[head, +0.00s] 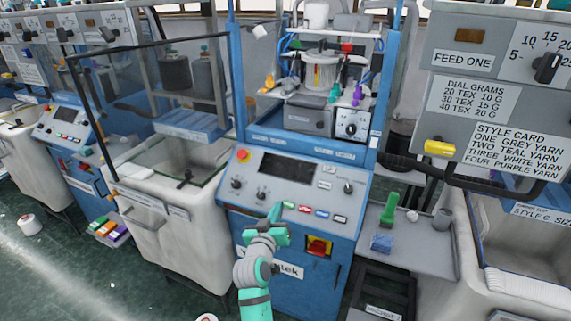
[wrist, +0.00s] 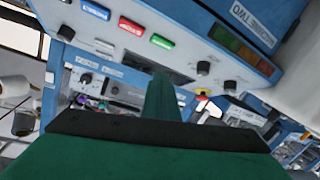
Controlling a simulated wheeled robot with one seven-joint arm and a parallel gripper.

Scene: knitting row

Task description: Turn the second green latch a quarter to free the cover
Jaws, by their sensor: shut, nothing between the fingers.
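My gripper (head: 275,213) is shut and empty in front of the blue knitting machine's control panel, low and near the row of coloured keys. Its closed green fingers (wrist: 160,98) point away from the camera in the wrist view. Above the panel, the machine's open bay holds a white yarn cone (head: 321,72) and a grey box (head: 308,118). A small green piece (head: 334,92) stands upright there, well above and apart from my gripper. Whether it is a latch, and which part is the cover, I cannot tell.
The panel carries a dark screen (head: 288,170), knobs, a green key (wrist: 162,41) and a red key (wrist: 131,26). A red and yellow switch (head: 318,246) sits below. On the right, a grey shelf (head: 428,262) holds a green brush (head: 389,208) and a blue block (head: 382,242).

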